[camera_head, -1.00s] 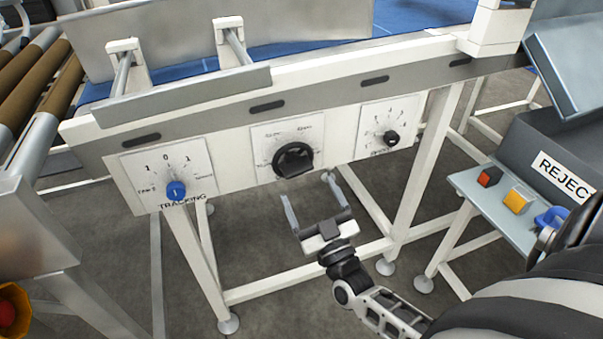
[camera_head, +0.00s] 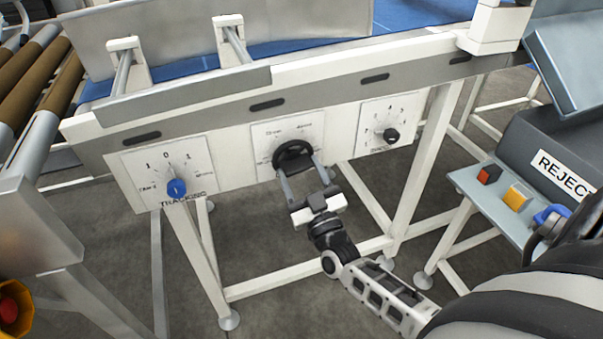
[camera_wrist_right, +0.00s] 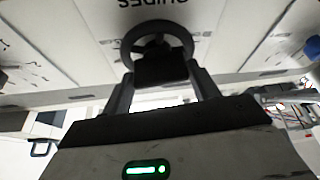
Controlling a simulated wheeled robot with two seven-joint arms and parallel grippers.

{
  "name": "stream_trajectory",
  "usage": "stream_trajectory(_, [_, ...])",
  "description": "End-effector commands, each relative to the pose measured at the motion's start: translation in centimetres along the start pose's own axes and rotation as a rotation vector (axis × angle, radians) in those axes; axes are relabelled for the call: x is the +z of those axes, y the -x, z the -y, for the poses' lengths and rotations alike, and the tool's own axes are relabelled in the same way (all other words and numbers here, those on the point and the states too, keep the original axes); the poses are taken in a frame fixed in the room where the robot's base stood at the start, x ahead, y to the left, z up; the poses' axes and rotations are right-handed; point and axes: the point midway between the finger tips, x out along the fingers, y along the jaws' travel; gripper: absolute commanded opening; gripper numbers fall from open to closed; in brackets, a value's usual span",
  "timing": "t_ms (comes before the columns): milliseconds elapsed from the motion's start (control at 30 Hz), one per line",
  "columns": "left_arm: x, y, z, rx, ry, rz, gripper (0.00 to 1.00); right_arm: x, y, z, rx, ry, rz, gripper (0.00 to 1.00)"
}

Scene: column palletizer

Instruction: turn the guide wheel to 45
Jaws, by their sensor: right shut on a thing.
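The guide wheel (camera_head: 292,153) is a black round knob on the middle white dial plate of the conveyor's side. In the right wrist view the black wheel (camera_wrist_right: 158,38) shows below upside-down lettering that reads "GUIDES". My right gripper (camera_head: 300,178) comes up from below, its two fingers shut on the wheel, one on each side. In the right wrist view the fingers of my right gripper (camera_wrist_right: 160,80) flank the dark block at the wheel's near edge. The dial's scale is too small to read, and the gripper hides its lower part. My left gripper is not in view.
A blue tracking knob (camera_head: 176,188) is on the plate to the left. A smaller black knob (camera_head: 391,135) is on the plate to the right. A side box carries a red button (camera_head: 489,174) and a yellow button (camera_head: 518,196). White frame legs stand below.

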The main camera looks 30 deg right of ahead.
Motion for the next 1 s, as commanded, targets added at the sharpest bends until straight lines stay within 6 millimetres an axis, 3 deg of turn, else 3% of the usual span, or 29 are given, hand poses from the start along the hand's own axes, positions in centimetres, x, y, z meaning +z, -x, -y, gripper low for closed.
stream_trajectory(200, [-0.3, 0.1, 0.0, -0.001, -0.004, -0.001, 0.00, -0.1, 0.0, 0.1, 0.067, -0.157, 0.001, 0.37])
stream_trajectory(467, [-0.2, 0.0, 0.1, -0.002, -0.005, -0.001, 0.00, 0.0, 0.0, 0.1, 0.069, -0.167, 0.000, 0.37])
stream_trajectory(500, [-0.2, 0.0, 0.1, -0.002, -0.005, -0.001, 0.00, 0.0, 0.0, 0.1, 0.069, -0.167, 0.000, 0.66])
stream_trajectory(567, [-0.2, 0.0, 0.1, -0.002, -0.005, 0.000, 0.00, 0.0, 0.0, 0.1, 0.069, -0.166, 0.000, 0.82])
stream_trajectory(867, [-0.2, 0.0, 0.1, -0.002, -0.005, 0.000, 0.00, 0.0, 0.1, 0.1, 0.068, -0.166, 0.000, 0.82])
stream_trajectory(1000, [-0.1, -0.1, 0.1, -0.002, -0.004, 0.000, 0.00, 0.1, 1.4, 0.2, 0.068, -0.166, 0.003, 0.82])
